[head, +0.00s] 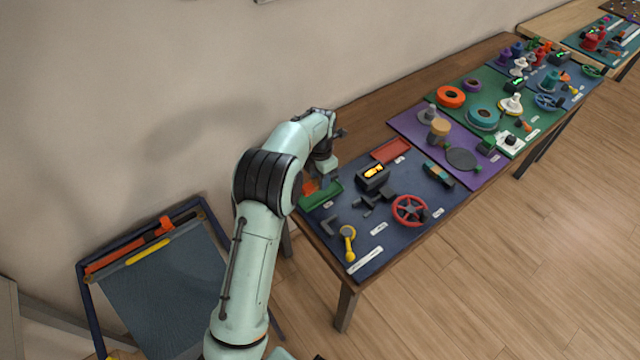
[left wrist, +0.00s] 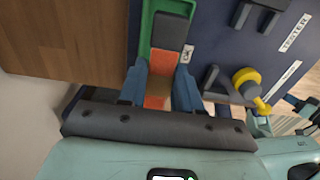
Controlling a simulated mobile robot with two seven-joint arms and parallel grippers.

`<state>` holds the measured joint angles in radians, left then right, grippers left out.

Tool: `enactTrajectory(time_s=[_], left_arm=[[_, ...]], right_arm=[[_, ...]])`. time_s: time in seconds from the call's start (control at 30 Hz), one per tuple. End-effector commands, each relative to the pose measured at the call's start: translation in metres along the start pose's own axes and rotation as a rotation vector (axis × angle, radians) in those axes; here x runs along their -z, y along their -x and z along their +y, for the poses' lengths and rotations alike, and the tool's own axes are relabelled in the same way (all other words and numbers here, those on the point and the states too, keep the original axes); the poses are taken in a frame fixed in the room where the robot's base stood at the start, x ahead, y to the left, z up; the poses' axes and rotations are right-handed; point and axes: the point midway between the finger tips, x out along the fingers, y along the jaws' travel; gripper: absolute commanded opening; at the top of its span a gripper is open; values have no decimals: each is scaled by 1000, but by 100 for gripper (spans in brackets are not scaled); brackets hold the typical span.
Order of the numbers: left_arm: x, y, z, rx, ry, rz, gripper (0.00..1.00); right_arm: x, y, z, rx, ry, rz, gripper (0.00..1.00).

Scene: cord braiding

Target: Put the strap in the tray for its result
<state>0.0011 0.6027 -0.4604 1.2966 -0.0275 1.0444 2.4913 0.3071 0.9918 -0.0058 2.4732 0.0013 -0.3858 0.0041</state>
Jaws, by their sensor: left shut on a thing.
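My left gripper (left wrist: 160,92) is shut on an orange strap (left wrist: 158,101) with a dark grey block on it. The strap lies partly over the green tray (left wrist: 147,20), and its near end is between the fingers. I cannot tell whether it touches the tray floor. In the head view the green tray (head: 325,196) is at the near left of the blue mat, and the strap (head: 309,187) shows orange beside my wrist. A red tray (head: 391,150) lies farther back, empty. The fingertips are hidden in the head view. My right gripper is out of view.
A dark tester box (head: 373,176) with a lit orange display stands right of the green tray. A red handwheel (head: 409,210) and a yellow-ended tool (head: 348,240) are on the mat. More stations with parts fill the table beyond. A framed board (head: 165,270) leans by the wall.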

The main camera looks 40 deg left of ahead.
Motion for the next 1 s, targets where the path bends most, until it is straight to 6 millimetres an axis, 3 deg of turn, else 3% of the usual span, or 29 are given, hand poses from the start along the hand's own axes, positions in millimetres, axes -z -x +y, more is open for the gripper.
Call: enactTrajectory(time_s=[0.1, 0.2, 0.97, 1.0], left_arm=[[1, -22, 0, 2, 0, 3, 2], [1, -28, 0, 1, 0, 1, 2], [0, -40, 0, 0, 0, 0, 2], [0, -40, 0, 0, 0, 0, 40]], right_arm=[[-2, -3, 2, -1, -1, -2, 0], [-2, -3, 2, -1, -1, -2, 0], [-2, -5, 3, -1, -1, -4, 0], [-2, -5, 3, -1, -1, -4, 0]])
